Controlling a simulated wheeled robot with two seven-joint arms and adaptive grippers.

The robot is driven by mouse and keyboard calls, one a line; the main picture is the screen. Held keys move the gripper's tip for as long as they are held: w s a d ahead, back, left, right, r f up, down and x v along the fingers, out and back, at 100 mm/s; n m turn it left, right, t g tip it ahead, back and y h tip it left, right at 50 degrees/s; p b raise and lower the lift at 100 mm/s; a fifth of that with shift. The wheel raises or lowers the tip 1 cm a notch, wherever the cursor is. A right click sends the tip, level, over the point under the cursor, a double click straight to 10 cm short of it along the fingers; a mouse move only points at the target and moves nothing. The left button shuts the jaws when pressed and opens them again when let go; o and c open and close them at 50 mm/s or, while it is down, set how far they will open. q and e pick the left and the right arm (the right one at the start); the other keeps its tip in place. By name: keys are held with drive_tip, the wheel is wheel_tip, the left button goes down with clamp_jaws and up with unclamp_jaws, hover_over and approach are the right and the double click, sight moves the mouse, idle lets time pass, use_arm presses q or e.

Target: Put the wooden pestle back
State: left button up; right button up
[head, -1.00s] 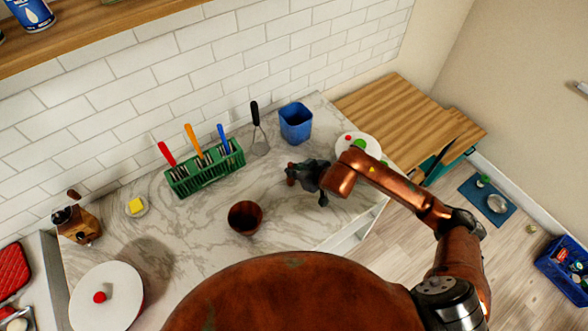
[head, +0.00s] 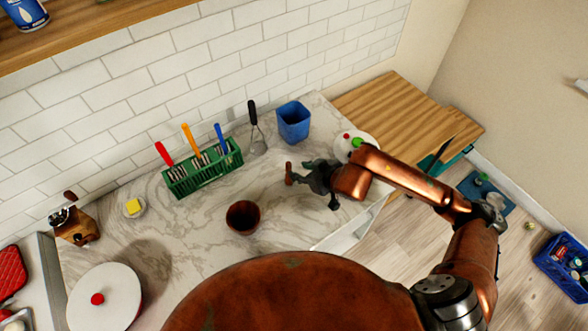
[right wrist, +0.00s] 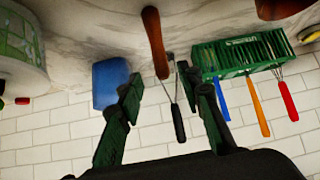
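The wooden pestle (head: 288,173) is a reddish-brown stick on the marble counter, just left of my right gripper in the head view. In the right wrist view the pestle (right wrist: 154,40) shows ahead of and between the spread fingers, touching neither as far as I can see. My right gripper (head: 310,180) is open and empty; its two dark green fingers (right wrist: 160,80) stand well apart. A brown cup like a mortar (head: 243,217) stands upright on the counter, left of and nearer than the pestle. My left gripper is not in view.
A green cutlery rack (head: 203,177), a whisk (head: 258,140) and a blue bin (head: 294,122) line the tiled wall. A plate (head: 345,147) lies behind my right arm. A white lidded pot (head: 105,297) stands at the lower left. Counter between the cup and rack is clear.

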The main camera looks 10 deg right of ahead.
drive_tip(key=v, duration=0.6)
drive_tip(key=shift+b, duration=0.3)
